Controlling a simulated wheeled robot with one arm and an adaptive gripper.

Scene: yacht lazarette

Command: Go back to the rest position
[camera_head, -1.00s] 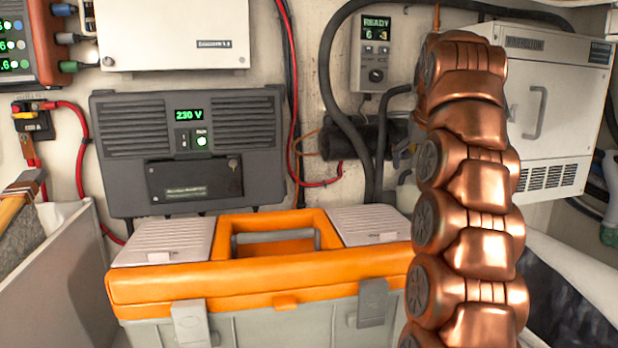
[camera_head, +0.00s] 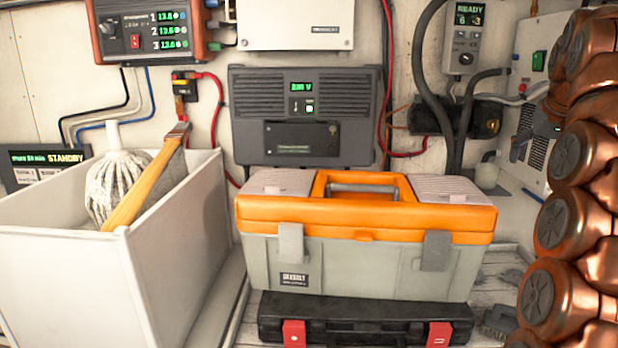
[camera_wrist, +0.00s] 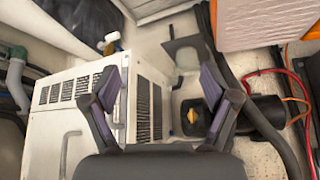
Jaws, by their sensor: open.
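My gripper (camera_wrist: 165,108) shows in the wrist view with its two dark fingers spread apart and nothing between them. Beyond the fingers are a white vented cabinet (camera_wrist: 60,120) on the left and a black cylindrical unit (camera_wrist: 262,118) on the right. In the head view my copper-coloured arm stands along the right edge, and the gripper itself is out of that picture.
A white bin (camera_head: 75,285) holding a mop and a brush is at left. A dark inverter (camera_head: 300,158) hangs on the back wall.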

